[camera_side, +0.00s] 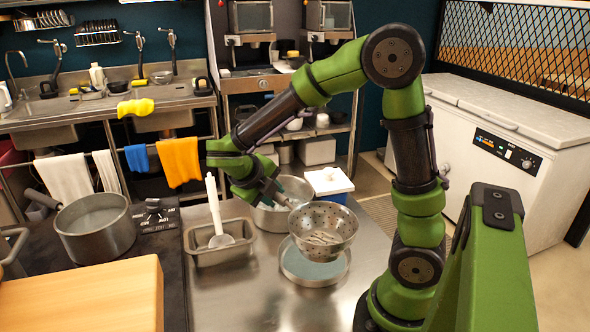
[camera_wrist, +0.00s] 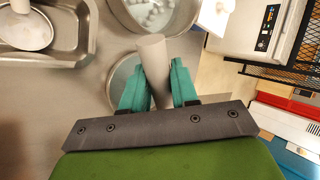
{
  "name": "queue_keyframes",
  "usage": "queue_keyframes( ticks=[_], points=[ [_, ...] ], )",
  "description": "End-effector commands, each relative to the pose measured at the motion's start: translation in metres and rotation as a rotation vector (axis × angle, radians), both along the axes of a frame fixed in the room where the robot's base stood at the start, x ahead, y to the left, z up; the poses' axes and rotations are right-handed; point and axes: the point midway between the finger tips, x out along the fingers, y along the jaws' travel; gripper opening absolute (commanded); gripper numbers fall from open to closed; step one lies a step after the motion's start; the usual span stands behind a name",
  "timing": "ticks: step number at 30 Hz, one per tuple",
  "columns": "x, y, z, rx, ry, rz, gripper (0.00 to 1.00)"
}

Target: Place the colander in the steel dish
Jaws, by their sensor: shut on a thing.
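The colander (camera_side: 322,228) is a round perforated metal bowl with pale streaks showing inside. In the side view my gripper (camera_side: 272,192) is shut on its handle and holds it raised, roughly level. A shallow round steel dish (camera_side: 315,280) with a blue-grey floor sits on the counter below it; the colander overlaps its far part in this view. In the wrist view my gripper (camera_wrist: 157,95) has its teal fingers on either side of a grey cylindrical handle (camera_wrist: 152,50). Part of the round dish (camera_wrist: 115,82) shows behind the fingers. The colander's bowl is not clearly visible there.
A rectangular metal pan (camera_side: 192,262) holding a white-handled ladle stands left of the dish. A metal pot (camera_side: 262,222) with pale contents stands behind the colander. A white-lidded blue box (camera_side: 329,182) is farther back. The front counter is clear.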

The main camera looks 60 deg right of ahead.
Motion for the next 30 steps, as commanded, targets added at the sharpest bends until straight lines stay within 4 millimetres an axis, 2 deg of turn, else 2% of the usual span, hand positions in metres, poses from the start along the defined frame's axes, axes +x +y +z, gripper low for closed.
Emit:
queue_keyframes(
  ticks=[3, 7, 9, 24, 30],
  points=[
    [0.004, 0.000, -0.008, 0.000, 0.001, 0.124, 0.00],
    [0.012, 0.001, -0.014, 0.000, 0.002, 0.203, 0.00],
    [0.015, 0.002, -0.023, 0.000, 0.007, 0.225, 0.00],
    [0.015, 0.002, -0.088, 0.000, 0.006, 0.226, 0.00],
    [0.015, 0.002, -0.092, 0.001, 0.001, 0.224, 0.00]
  ],
)
